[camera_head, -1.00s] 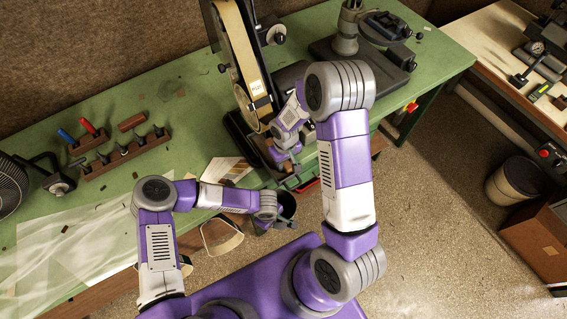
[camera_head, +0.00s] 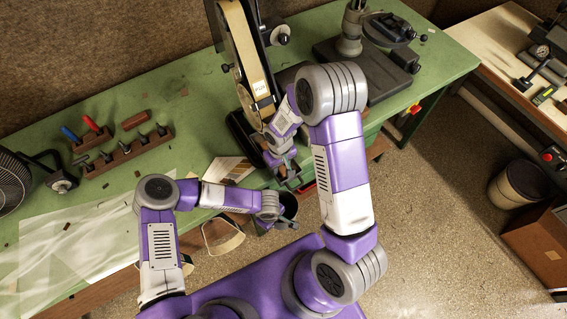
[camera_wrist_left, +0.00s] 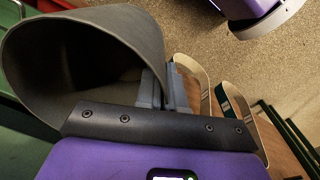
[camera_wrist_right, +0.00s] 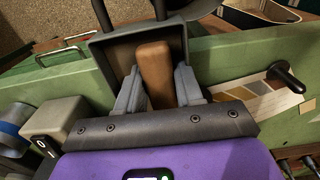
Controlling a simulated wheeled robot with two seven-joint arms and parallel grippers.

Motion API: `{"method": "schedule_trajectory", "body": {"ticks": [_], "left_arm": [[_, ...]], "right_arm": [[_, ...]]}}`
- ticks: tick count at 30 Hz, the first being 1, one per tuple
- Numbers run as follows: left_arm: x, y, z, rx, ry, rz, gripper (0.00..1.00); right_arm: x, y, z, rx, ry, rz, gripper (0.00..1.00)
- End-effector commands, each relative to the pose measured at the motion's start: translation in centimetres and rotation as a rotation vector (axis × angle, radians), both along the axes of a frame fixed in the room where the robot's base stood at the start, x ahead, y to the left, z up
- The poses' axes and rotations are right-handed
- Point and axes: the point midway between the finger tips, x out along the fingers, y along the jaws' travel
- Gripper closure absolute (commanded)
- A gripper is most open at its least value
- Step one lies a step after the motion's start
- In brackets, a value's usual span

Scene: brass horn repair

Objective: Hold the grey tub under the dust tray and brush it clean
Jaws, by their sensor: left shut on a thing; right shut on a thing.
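The grey tub (camera_wrist_left: 140,45) is in my left gripper (camera_wrist_left: 165,90), which is shut on its rim. In the head view the tub (camera_head: 290,207) is at the bench's front edge, partly behind my left gripper (camera_head: 272,210). My right gripper (camera_wrist_right: 159,90) is shut on a brush, whose brown wooden block (camera_wrist_right: 154,72) shows between the fingers. The block reaches into the grey dust tray (camera_wrist_right: 112,56); its bristles are hidden. In the head view my right gripper (camera_head: 291,177) is at the sander's foot, just above and beside the tub.
The belt sander (camera_head: 262,88) stands just behind my right gripper. A wooden tool rack (camera_head: 125,152) and a fan (camera_head: 10,182) are at left on the green bench. Sanding belts (camera_wrist_left: 195,70) hang at the bench front.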

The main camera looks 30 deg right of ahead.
Motion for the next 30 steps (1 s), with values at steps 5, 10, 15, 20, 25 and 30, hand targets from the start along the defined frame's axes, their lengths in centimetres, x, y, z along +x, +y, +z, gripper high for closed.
{"method": "schedule_trajectory", "body": {"ticks": [5,10,15,20,25,30], "left_arm": [[0.0,0.0,0.0,-0.001,0.000,0.000,1.00],[0.0,0.0,0.0,-0.001,0.000,0.000,1.00],[0.0,0.0,0.0,-0.001,0.000,0.000,1.00],[0.0,0.0,0.0,-0.001,0.000,0.000,1.00],[0.0,0.0,0.0,-0.001,0.000,0.000,1.00],[0.0,0.0,0.0,-0.001,0.000,0.000,1.00]], "right_arm": [[0.0,0.0,0.0,0.000,0.000,-0.001,0.94],[0.2,-0.1,0.0,0.001,0.000,-0.001,0.94],[0.9,-0.6,-0.1,0.001,0.000,-0.003,0.94],[1.7,-1.1,-0.1,0.000,-0.002,-0.003,0.94],[1.9,-1.4,0.0,-0.002,-0.005,-0.006,0.94],[1.9,-1.5,0.0,-0.001,-0.006,-0.008,0.94]]}}
